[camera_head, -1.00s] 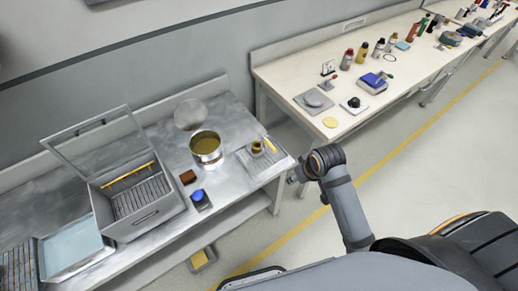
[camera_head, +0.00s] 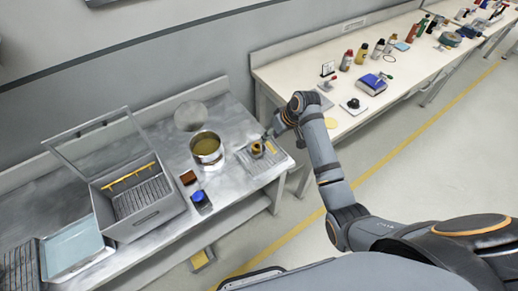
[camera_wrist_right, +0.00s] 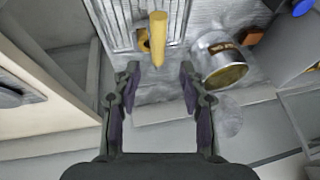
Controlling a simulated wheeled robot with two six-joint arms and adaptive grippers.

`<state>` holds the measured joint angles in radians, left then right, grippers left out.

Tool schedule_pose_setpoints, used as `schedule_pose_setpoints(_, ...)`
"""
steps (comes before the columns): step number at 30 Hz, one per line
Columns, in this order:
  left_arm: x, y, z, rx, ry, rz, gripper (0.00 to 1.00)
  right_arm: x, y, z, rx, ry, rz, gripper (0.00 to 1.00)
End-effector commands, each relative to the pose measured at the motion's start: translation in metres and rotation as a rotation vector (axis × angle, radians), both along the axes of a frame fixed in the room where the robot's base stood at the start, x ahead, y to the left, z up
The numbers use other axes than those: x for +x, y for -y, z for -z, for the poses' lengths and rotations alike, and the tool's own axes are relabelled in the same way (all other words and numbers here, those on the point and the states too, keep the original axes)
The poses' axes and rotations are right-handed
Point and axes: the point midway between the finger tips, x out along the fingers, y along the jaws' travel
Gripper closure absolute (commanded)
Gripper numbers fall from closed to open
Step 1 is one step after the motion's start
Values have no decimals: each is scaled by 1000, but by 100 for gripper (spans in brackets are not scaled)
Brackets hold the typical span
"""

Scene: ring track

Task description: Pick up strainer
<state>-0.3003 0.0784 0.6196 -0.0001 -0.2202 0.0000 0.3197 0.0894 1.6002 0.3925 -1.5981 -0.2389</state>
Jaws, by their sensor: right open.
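The strainer appears to be the round metal vessel with a yellowish inside (camera_head: 206,147) on the metal bench. In the right wrist view it shows to the right of the fingers (camera_wrist_right: 226,72), with a label on its side. My right gripper (camera_head: 268,133) is above the bench's right end, to the right of the strainer. In the right wrist view its two fingers (camera_wrist_right: 158,78) are spread, with nothing held between them. A brush-like tool with a yellow handle (camera_wrist_right: 158,38) stands just beyond the fingertips. My left gripper is out of view.
The yellow-handled tool rests on a ribbed tray (camera_head: 274,161). A grey disc (camera_head: 190,115) is behind the strainer. A brown block (camera_head: 188,177) and a blue-topped item (camera_head: 200,199) are in front of it. An open-lidded box (camera_head: 150,215) stands left. A cream table (camera_head: 290,76) is right.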

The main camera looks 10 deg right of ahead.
Motion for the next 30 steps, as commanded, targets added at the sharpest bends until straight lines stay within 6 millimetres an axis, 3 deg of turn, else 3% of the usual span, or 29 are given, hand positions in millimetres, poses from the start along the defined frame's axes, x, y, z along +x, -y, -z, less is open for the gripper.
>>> schedule_pose_setpoints(8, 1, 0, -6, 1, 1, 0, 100, 5, -5, 13, 0, -1, 0, 57)
schedule_pose_setpoints(15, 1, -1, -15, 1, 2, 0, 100, 18, -14, 48, -1, -1, 1, 57)
schedule_pose_setpoints(23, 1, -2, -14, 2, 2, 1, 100, 20, -16, 55, -2, 2, 0, 57)
schedule_pose_setpoints(30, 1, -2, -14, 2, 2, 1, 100, 20, -16, 55, -2, 2, 0, 86)
